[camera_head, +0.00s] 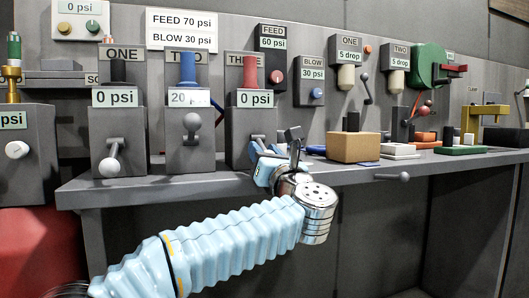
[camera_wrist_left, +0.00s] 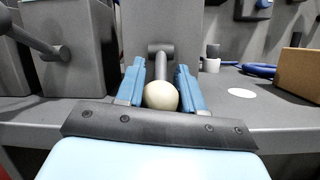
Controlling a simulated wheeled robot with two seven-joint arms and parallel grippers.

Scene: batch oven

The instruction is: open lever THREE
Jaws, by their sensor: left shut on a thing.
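The grey box labelled THREE (camera_head: 243,95) has a red cap on top and a display reading 0 psi. Its lever (camera_wrist_left: 161,68) shows in the left wrist view as a grey shaft from a pivot, ending in a pale round knob (camera_wrist_left: 161,96). My left gripper (camera_head: 268,165) is at the front of this box. In the left wrist view its blue fingers (camera_wrist_left: 160,88) stand on both sides of the knob and are shut on it. In the head view the gripper hides most of the lever. My right gripper is not in view.
Box ONE (camera_head: 118,122) reads 0 psi, its lever hanging down toward the front. Box TWO (camera_head: 190,148) reads about 20, its knob raised. A cardboard-coloured block (camera_head: 353,148) stands to the right on the grey shelf (camera_head: 130,188). Small parts and fixtures lie farther right.

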